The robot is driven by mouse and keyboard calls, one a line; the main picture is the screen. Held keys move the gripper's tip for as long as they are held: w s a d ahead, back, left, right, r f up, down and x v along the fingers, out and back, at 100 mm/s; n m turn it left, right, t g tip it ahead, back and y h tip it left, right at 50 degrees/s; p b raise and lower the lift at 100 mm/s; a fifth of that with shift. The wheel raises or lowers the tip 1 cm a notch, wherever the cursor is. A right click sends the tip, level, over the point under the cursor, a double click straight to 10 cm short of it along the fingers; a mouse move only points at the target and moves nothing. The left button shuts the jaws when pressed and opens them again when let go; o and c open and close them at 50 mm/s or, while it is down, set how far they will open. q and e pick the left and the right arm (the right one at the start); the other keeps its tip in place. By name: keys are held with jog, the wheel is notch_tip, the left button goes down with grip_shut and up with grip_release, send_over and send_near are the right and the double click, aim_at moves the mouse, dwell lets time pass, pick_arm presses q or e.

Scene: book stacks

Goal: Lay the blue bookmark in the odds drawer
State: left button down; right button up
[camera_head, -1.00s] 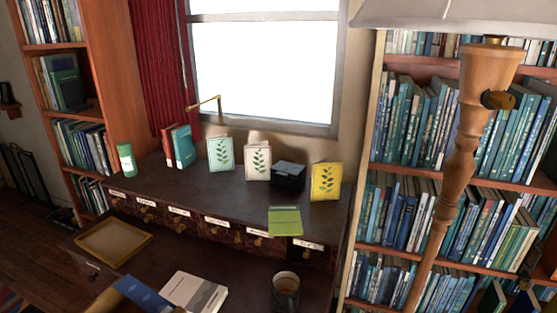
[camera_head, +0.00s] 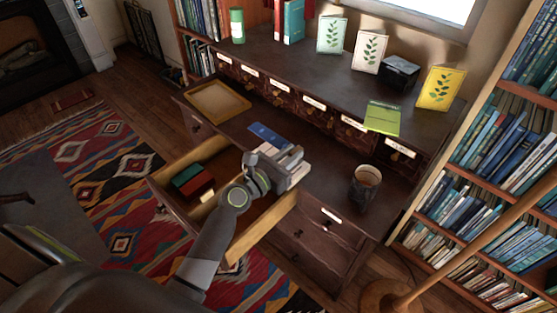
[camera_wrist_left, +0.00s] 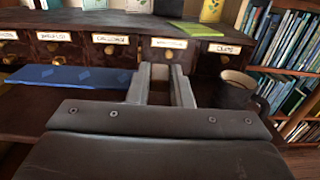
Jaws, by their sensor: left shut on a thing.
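A flat blue piece with light marks (camera_head: 268,134), which looks like the blue bookmark, lies on the desk behind and left of my left gripper (camera_head: 293,163). It also shows in the left wrist view (camera_wrist_left: 65,76), its right end beside the left finger. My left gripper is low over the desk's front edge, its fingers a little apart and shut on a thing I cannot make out. The fingers also show in the left wrist view (camera_wrist_left: 162,85). A pale book shows only partly around the gripper. An open drawer (camera_head: 165,163) holds red and dark green items (camera_head: 193,182). My right gripper is out of view.
A dark mug (camera_head: 365,187) stands right of the gripper. A yellowish tray (camera_head: 218,101) lies at the desk's left. Small labelled drawers (camera_head: 313,103) line the back, with a green booklet (camera_head: 382,118) above. A floor lamp pole (camera_head: 470,245) stands right.

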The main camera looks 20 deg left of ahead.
pick_arm(q)
jog(key=shift+w+d+f, duration=0.3)
jog(key=shift+w+f, duration=0.05)
jog(key=shift+w, duration=0.25)
jog(key=shift+w+d+f, duration=0.3)
jog(key=shift+w+f, duration=0.05)
jog(key=shift+w, duration=0.25)
